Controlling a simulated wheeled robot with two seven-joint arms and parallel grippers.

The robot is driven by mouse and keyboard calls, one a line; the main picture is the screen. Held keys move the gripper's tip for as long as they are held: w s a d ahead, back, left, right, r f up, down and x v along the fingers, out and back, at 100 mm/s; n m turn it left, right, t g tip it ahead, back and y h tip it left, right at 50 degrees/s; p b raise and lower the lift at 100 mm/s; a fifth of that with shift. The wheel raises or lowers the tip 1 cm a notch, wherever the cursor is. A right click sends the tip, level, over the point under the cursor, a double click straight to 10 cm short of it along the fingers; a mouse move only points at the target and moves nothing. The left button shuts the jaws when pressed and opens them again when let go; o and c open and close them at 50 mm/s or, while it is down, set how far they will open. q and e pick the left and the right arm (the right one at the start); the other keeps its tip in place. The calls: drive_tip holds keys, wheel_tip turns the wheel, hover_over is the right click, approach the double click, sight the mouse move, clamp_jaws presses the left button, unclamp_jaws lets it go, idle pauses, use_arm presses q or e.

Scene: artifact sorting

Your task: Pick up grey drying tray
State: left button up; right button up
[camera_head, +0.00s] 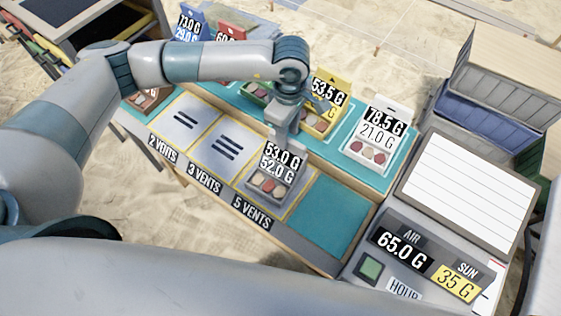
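The grey drying tray (277,190) sits on the 5 VENTS place near the front of the teal table. It holds several small pieces, and its upright card reads 53.0 G over 52.0 G. My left gripper (283,138) reaches down from above to the top of this card. Its fingers overlap the card's top edge, and I cannot tell whether they are closed on it. My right gripper is not in view.
A white tray (374,155) marked 78.5 G and a yellow tray (318,122) stand behind. The 2 VENTS and 3 VENTS pads (215,148) are empty. A teal area (328,217) to the right is bare. A display panel (412,255) and lined board (468,185) are at the right.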

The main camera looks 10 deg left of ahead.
use_arm(q)
drive_tip(key=shift+f+p, duration=0.55)
drive_tip(key=shift+f, duration=0.95)
clamp_jaws()
idle(0.5)
